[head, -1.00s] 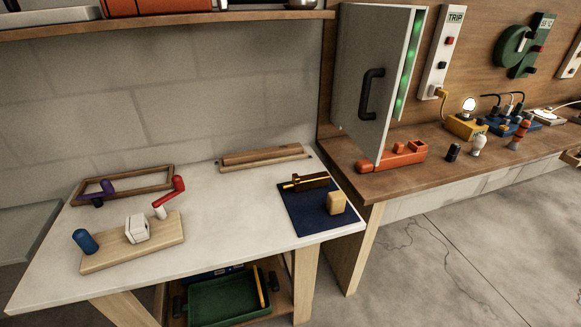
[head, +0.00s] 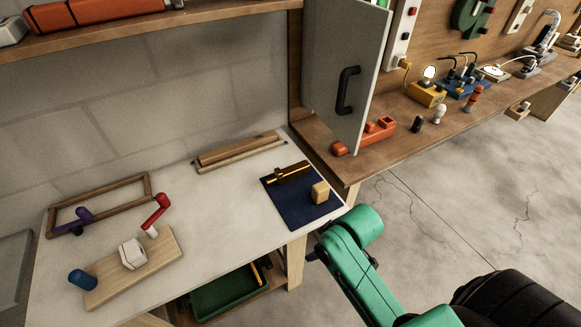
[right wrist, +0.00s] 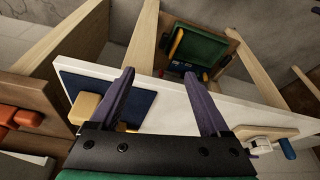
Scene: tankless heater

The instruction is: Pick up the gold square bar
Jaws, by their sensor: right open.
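The gold square bar (head: 284,176) lies on the dark blue mat (head: 292,212) at the right end of the white table, beside a darker brass-coloured block. A pale wooden block (head: 320,192) stands nearer the mat's front right. In the right wrist view my right gripper (right wrist: 159,73) is open and empty, its purple fingers apart. My green right arm reaches in beside the table's right end in the head view. My left gripper is not in view.
A wooden rail (head: 240,150) lies at the back. The grey cabinet door (head: 345,75) stands open right of the table. A green tray (head: 222,296) is below.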

